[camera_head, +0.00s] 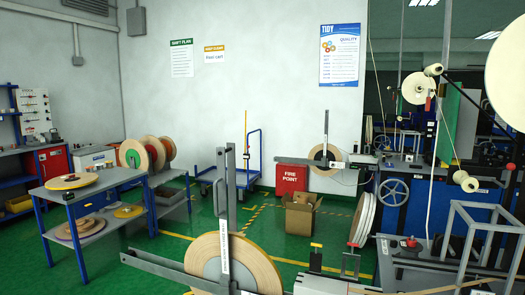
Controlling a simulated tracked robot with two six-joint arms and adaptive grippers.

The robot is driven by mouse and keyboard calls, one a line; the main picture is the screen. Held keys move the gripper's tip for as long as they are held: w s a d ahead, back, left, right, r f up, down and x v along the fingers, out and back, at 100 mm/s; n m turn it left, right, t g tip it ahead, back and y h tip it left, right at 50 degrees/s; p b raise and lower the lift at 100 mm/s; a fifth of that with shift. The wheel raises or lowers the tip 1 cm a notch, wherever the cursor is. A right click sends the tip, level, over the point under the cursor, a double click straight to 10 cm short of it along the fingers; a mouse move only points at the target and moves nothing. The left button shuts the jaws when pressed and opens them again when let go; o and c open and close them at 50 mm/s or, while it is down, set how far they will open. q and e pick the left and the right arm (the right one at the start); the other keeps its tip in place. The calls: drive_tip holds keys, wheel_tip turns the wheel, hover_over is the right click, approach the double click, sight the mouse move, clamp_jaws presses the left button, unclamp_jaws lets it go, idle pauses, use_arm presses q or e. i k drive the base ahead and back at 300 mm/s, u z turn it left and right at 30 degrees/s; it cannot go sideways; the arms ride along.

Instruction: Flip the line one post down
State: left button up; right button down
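No gripper or arm of mine can be made out in the head view. In the lower middle, a grey upright post (231,178) stands at a large tan tape reel (265,270). A long grey bar (165,269) reaches out low to its left. Right of the reel, a short black post with a yellow top (316,258) stands upright on a grey unit, beside a second dark upright piece (350,263). Farther back, a similar dark post (326,130) stands at a smaller reel (317,157). Which post is line one's cannot be told; labels are too small to read.
A blue-legged table (72,196) with flat reels stands left. A grey frame (474,232) and red button (409,243) are right. Green floor is open centre-left.

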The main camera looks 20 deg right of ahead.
sight(221, 182)
drive_tip(key=z, duration=0.05)
drive_tip(key=i, duration=1)
